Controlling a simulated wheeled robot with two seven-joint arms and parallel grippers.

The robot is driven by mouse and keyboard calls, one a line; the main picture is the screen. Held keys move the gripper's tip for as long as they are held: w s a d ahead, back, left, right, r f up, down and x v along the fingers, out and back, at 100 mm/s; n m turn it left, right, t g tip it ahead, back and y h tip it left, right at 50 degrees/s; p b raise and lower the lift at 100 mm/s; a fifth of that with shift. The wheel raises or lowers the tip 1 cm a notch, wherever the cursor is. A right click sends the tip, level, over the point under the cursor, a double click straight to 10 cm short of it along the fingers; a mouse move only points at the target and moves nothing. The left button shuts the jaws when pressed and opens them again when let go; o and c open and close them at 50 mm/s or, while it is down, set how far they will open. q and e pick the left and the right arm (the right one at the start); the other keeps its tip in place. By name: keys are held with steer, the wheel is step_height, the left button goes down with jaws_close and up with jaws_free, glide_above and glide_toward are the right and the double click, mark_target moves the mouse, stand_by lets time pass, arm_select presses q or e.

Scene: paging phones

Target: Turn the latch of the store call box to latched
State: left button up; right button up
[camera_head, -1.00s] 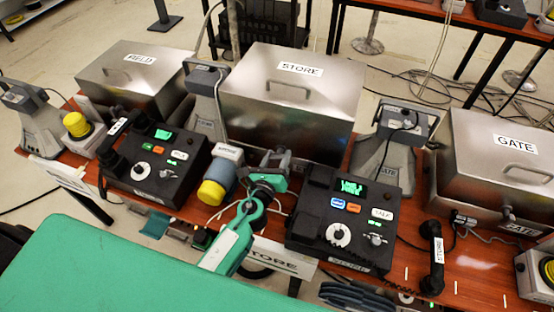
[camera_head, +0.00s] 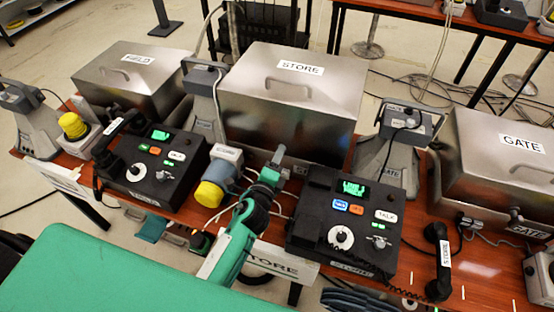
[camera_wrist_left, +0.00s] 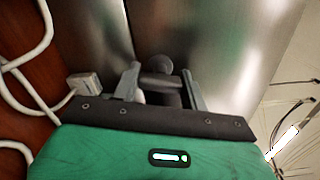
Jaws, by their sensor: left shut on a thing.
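The store call box (camera_head: 290,105) is a brushed metal box with a sloped lid, a handle and a STORE label. My left gripper (camera_head: 278,158) is at the lower front of this box, its wrist rolled. In the left wrist view the gripper (camera_wrist_left: 161,88) has its two grey fingers on either side of the dark grey latch (camera_wrist_left: 158,66), against the metal front. It is shut on the latch. In the head view the gripper hides the latch, so its exact angle is hard to tell. My right gripper is out of view.
A black STORE phone console (camera_head: 350,220) stands just right of my left gripper. The GATE box (camera_head: 500,165) and FIELD box (camera_head: 135,80) flank the store box. White cables (camera_wrist_left: 30,60) run nearby.

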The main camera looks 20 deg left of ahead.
arm_select(q)
steer(key=shift+n, duration=1.3)
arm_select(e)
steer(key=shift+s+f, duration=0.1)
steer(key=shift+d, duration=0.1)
arm_select(q)
steer(key=shift+n, duration=0.3)
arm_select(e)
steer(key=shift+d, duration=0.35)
arm_select(q)
steer(key=o, duration=1)
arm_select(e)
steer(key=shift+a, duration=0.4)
